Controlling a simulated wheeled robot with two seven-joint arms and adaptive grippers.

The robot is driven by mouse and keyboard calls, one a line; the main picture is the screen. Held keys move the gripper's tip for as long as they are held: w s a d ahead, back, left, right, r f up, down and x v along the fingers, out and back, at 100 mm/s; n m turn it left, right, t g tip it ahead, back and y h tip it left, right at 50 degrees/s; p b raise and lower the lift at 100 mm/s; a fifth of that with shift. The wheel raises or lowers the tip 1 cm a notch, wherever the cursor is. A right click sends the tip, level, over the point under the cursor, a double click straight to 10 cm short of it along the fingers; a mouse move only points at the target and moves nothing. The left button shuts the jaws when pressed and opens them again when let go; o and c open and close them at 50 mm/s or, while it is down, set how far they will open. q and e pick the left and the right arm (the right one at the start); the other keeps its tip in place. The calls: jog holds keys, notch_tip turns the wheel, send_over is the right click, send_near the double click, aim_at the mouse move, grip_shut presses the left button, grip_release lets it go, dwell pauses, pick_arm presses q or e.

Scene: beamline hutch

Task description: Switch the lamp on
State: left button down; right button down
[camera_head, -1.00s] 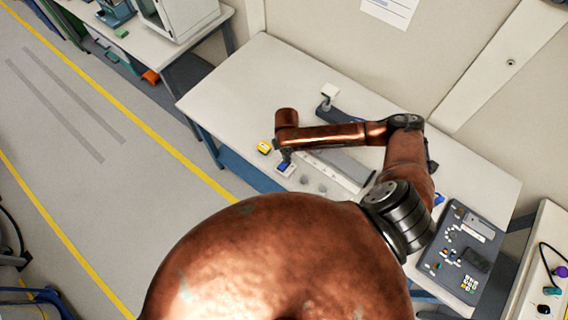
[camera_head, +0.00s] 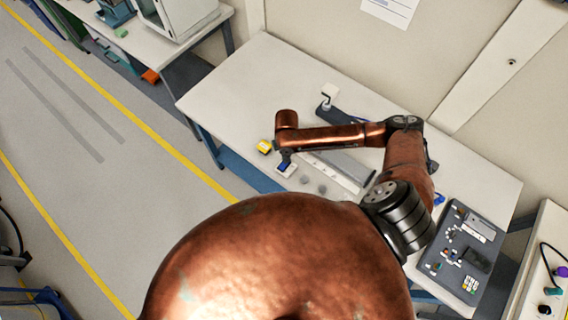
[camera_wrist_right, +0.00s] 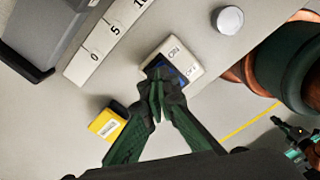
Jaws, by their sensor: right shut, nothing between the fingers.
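A small white switch box with a blue rocker lies on the table; it shows in the head view (camera_head: 290,172) and in the right wrist view (camera_wrist_right: 195,66), with ON and OFF printed on it. My right gripper (camera_wrist_right: 158,84) is shut and empty, its fingertips at the blue rocker and hiding part of it. I cannot tell whether they press on it. In the head view the right gripper (camera_head: 285,158) is small, over the switch box. A small white-headed object (camera_head: 330,91), perhaps the lamp, stands farther back; I cannot tell whether it is lit.
A yellow block (camera_head: 264,147) lies left of the switch box, also in the wrist view (camera_wrist_right: 108,124). A scale bar (camera_wrist_right: 92,50) and round grey discs (camera_wrist_right: 229,19) are close by. A grey control panel (camera_head: 460,254) is at the table's right. The table's left part is clear.

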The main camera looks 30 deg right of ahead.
jog(key=shift+f, duration=0.7)
jog(key=shift+s+r, duration=0.1)
notch_tip(320, 180, up, 7)
jog(key=p, duration=0.7)
jog(key=shift+p, duration=0.4)
dwell(0.6)
